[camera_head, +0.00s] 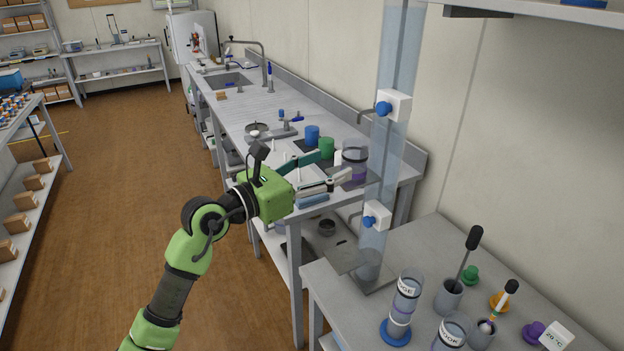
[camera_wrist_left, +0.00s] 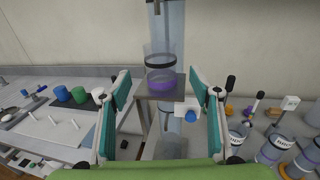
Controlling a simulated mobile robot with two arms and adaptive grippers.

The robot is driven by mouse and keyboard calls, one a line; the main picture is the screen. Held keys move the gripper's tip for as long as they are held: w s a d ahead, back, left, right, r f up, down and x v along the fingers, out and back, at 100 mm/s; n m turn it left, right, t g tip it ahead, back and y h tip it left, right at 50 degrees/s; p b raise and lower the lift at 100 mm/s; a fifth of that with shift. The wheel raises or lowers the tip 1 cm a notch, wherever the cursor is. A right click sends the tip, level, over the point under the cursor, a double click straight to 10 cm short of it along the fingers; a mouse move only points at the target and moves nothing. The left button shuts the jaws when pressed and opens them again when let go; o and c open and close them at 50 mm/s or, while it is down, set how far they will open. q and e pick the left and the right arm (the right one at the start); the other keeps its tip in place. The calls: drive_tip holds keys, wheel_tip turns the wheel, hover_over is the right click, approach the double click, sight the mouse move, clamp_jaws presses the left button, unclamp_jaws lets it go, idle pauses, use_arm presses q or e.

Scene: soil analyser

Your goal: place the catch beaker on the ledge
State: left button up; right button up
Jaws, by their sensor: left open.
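The catch beaker (camera_head: 355,157) is clear with a dark band and purple in its lower part. It also shows upright in the wrist view (camera_wrist_left: 160,78), where it appears to stand on a grey ledge-like plate (camera_wrist_left: 140,94). My left gripper (camera_head: 329,168) is open, with its fingers apart and pointing at the beaker. In the wrist view the beaker shows in the gap between the teal-padded fingertips (camera_wrist_left: 161,90); I cannot tell whether they touch it. Another flat grey plate (camera_head: 347,258) sits by the lower part of the column. My right gripper is out of view.
A tall clear column (camera_head: 374,175) with two blue-knobbed taps stands right of the beaker. Blue (camera_head: 312,134) and green (camera_head: 327,147) cups stand on the bench behind. Labelled cylinders (camera_head: 405,298) and tools stand on the near right table. The floor at left is clear.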

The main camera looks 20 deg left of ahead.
use_arm(q)
drive_tip(key=shift+b+v, duration=0.35)
drive_tip(key=shift+v, duration=1.55)
